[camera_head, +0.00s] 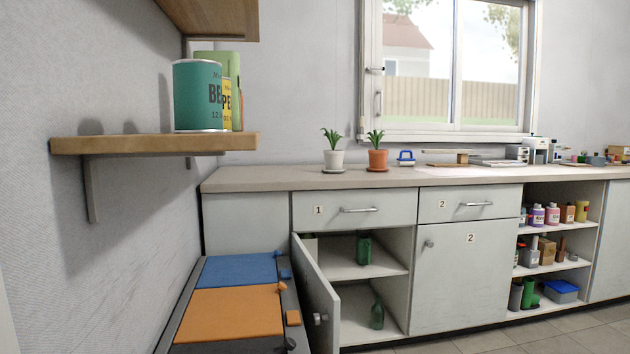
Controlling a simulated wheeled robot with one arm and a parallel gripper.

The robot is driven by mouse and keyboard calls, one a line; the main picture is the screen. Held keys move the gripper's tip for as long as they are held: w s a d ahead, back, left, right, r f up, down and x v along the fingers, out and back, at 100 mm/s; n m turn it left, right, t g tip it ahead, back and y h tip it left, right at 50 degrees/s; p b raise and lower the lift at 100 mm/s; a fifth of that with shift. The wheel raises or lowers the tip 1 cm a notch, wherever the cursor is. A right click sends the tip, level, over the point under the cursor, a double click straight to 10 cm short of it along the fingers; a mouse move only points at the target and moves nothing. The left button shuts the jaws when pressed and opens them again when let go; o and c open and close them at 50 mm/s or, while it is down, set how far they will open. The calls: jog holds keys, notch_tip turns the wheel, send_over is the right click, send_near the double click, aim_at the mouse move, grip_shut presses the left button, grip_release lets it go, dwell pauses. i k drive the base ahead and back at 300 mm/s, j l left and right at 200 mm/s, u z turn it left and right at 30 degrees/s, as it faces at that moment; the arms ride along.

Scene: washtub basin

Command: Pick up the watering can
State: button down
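I cannot make out a watering can for certain. A green container (363,247) stands on the upper shelf inside the open cabinet, and a darker green bottle-like one (377,315) stands on the shelf below. A small green object (528,293) sits on the lowest open shelf at the right, too small to identify. A small blue and white object (406,158) stands on the counter beside the potted plants. My gripper is not in view.
The cabinet door (316,295) stands open toward me. Orange- and blue-lidded bins (225,313) stand at lower left. A wooden wall shelf (150,144) holds cans above them. The long counter (270,179) carries two potted plants. Floor (540,338) shows clear at lower right.

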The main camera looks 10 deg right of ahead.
aim_at(364, 248)
jog(key=i+l+z, duration=0.2)
jog(key=i+l, duration=0.45)
jog(key=i+l+z, duration=0.2)
jog(key=i+l, duration=0.4)
jog(key=i+z, duration=0.15)
jog(key=i, duration=0.65)
jog(key=i+j, duration=0.15)
